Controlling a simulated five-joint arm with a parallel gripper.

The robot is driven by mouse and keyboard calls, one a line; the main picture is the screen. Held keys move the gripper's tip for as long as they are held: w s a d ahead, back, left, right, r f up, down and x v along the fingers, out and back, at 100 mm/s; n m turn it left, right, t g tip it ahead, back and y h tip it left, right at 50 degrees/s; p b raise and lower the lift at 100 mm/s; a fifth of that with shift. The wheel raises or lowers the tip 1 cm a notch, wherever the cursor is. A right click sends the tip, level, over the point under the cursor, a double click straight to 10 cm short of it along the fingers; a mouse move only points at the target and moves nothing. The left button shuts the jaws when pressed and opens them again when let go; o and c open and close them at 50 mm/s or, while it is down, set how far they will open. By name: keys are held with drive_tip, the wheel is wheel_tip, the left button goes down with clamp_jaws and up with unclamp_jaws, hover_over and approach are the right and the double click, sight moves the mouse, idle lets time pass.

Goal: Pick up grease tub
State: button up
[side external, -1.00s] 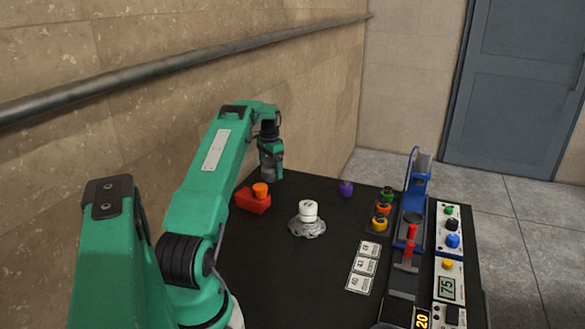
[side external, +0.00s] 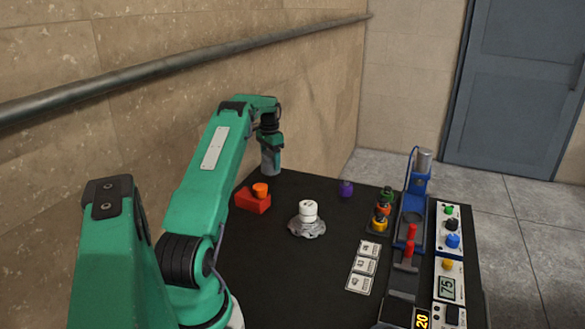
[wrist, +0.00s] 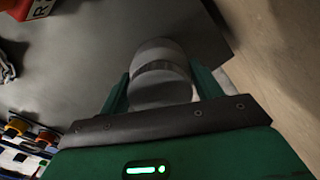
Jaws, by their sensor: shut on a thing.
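A round grey tub, the grease tub (wrist: 160,60), with a dark band around it, sits between the green fingers of my gripper (wrist: 160,88) in the wrist view. My gripper is shut on it. In the side view my gripper (side external: 269,163) points down at the far left corner of the black table, and a grey part of the tub shows at its lower end. I cannot tell whether the tub touches the table.
A red block with an orange knob (side external: 253,202) and a white jar (side external: 308,209) on crumpled foil (side external: 307,229) stand nearby. A purple piece (side external: 346,189), stacked coloured pieces (side external: 381,220), cards (side external: 364,266) and a blue press (side external: 409,215) lie rightward. The wall is close on the left.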

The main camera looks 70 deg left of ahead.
drive_tip(key=w+d+r, duration=0.5)
drive_tip(key=d+r, duration=0.3)
drive_tip(key=d, duration=0.2)
drive_tip(key=shift+d+r, duration=0.15)
drive_tip(key=shift+d, duration=0.05)
drive_tip(key=shift+w, duration=0.1)
idle(0.4)
